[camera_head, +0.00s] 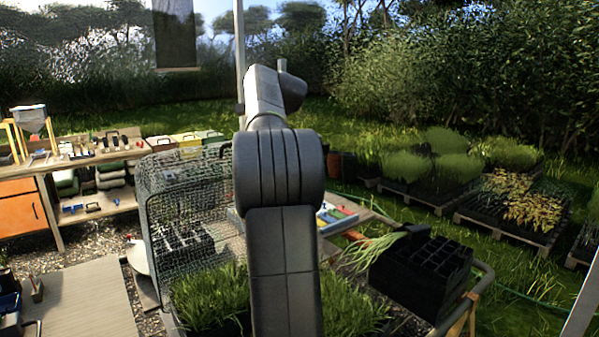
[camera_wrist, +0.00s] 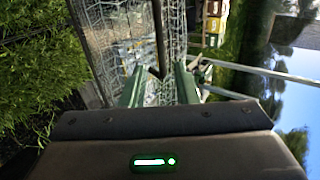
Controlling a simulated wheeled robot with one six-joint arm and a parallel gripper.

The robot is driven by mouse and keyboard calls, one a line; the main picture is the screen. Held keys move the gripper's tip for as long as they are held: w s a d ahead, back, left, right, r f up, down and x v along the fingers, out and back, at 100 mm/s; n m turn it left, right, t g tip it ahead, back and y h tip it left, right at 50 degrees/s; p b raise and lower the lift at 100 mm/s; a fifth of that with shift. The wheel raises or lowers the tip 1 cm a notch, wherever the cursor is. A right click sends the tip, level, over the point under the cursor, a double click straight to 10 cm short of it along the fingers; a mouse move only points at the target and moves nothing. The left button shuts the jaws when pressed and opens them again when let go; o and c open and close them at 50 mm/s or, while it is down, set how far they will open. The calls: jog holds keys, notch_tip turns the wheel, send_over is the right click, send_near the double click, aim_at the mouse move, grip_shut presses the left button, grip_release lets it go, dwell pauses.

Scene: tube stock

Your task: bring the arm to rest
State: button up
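My arm rises through the middle of the head view, and its upper link bends away from the camera. My gripper is hidden behind the arm there. In the wrist view my gripper (camera_wrist: 160,80) shows two green fingers standing apart with nothing held between them. A dark post (camera_wrist: 158,35) of the wire mesh cage shows beyond the gap. The wire mesh cage (camera_head: 165,210) stands just left of my arm in the head view. The wrist view is turned sideways, with greenery at its left and sky at its right.
Grass trays (camera_head: 210,295) stand low in front, beside my arm. A black cell tray (camera_head: 425,270) with green stems sits at the table's right. A workbench (camera_head: 95,157) with tools stands at the left. Pallets of plants (camera_head: 515,215) lie on the grass at right.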

jog(key=p+x, duration=0.2)
jog(key=x, duration=0.6)
jog(key=shift+w+a+f, duration=0.15)
jog(key=shift+w, duration=0.15)
jog(key=shift+f, duration=0.1)
jog(key=shift+s, duration=0.15)
